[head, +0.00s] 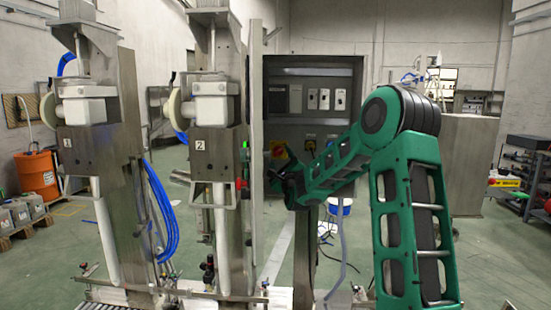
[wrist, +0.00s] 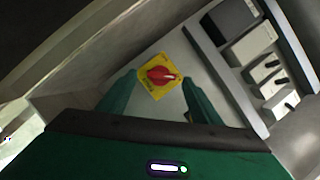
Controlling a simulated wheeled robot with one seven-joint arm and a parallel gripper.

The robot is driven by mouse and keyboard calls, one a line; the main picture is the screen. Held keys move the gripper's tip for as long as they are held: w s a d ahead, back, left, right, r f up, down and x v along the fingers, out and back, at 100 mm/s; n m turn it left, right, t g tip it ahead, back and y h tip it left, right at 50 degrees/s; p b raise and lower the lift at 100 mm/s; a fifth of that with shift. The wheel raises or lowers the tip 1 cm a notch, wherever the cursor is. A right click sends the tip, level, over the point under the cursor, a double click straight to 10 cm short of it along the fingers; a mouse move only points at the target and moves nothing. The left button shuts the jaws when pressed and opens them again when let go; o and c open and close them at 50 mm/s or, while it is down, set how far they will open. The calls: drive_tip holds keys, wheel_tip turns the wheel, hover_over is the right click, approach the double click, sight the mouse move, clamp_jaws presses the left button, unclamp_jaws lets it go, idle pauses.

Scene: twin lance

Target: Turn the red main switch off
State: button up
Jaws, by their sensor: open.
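The red main switch (wrist: 160,75) is a red rotary knob on a yellow square plate (wrist: 149,87). In the wrist view it shows between and beyond the two green fingers of my gripper (wrist: 160,92). The fingers are spread apart with nothing held between them. I cannot tell whether a fingertip touches the plate. The knob looks tilted in the wrist view.
The grey cabinet (head: 312,58) has several modules and switches inside, with white switch units (wrist: 257,45) beside the red switch. Its open door (head: 256,130) stands close on the left. Two steel machine columns (head: 222,140) stand further left.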

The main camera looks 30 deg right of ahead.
sight(278, 153)
drive_tip(key=shift+x, duration=1.55)
drive_tip(key=c, duration=1.1)
drive_tip(key=shift+o, duration=0.2)
drive_tip(key=shift+a+f, duration=0.1)
